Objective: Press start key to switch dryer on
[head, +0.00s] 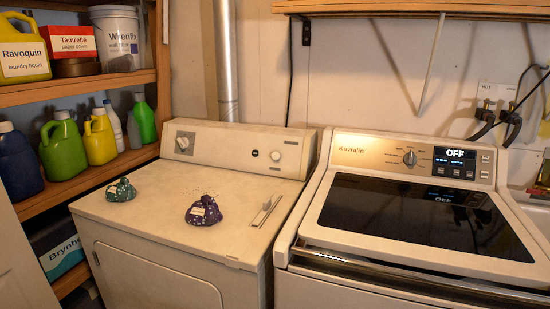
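A white dryer (150,215) with a front door stands at the left, a vent pipe rising behind it. Its raised back panel (225,147) carries a large dial (184,142) at the left, a small black round control (255,153) and a pale round knob (275,156) at the right. The labels are too small to read, so I cannot tell which is the start key. Neither of my grippers is in view.
Two small tied bundles, one green (121,190) and one purple (204,211), lie on the dryer top. Shelves (85,178) with bottles stand at left.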

